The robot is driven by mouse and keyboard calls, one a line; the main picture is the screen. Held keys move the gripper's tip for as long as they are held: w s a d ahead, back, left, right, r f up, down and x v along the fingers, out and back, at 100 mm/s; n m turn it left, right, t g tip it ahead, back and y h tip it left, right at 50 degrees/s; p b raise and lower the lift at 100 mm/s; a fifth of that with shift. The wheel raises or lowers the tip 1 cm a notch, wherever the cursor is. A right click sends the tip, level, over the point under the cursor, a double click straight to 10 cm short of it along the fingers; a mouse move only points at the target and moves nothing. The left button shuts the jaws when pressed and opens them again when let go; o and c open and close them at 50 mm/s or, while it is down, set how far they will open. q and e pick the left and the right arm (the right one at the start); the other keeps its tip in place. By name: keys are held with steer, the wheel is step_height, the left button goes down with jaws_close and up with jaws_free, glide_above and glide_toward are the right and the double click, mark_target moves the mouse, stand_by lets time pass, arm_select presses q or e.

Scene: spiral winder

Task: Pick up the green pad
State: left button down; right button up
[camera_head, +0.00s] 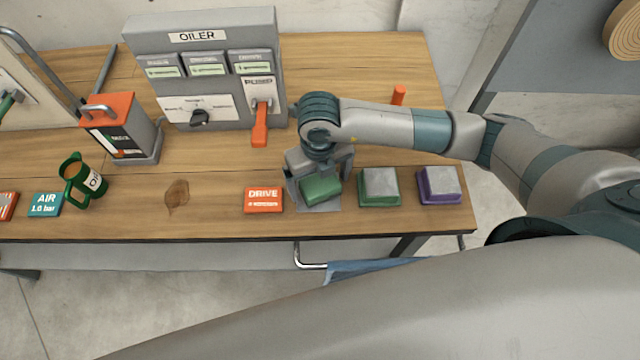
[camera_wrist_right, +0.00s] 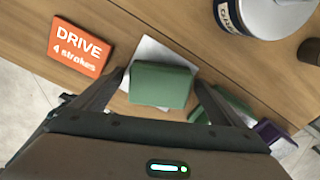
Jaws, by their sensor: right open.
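The green pad (camera_head: 322,189) is a small green block on a pale square plate (camera_head: 328,206) near the front edge of the wooden bench. In the right wrist view the green pad (camera_wrist_right: 163,86) lies between my fingers, with the pale plate (camera_wrist_right: 150,50) showing behind it. My right gripper (camera_head: 316,184) is low over the pad and open, one finger on each side. I cannot tell whether either finger touches the pad. My left gripper is in neither view.
An orange DRIVE card (camera_head: 263,199) lies left of the pad. A green-based block (camera_head: 379,188) and a purple-based block (camera_head: 438,186) stand to its right. Behind are the grey OILER box (camera_head: 205,60) and its orange lever (camera_head: 260,125). A green mug (camera_head: 85,182) stands farther left.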

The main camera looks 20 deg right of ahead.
mark_target(320, 184)
steer(key=c, duration=1.2)
steer(key=shift+c, duration=0.2)
steer(key=shift+r, duration=0.15)
steer(key=shift+r+b, duration=0.4)
steer(key=r+b, duration=0.1)
steer(key=r, duration=0.2)
steer(key=shift+s+r+b, duration=0.1)
steer(key=shift+s+b, duration=0.2)
steer(key=shift+b, duration=0.05)
steer(key=s+d+r+p, duration=0.2)
steer(key=s+r+p, duration=0.2)
steer(key=s+r, duration=0.3)
steer(key=shift+s, duration=1.95)
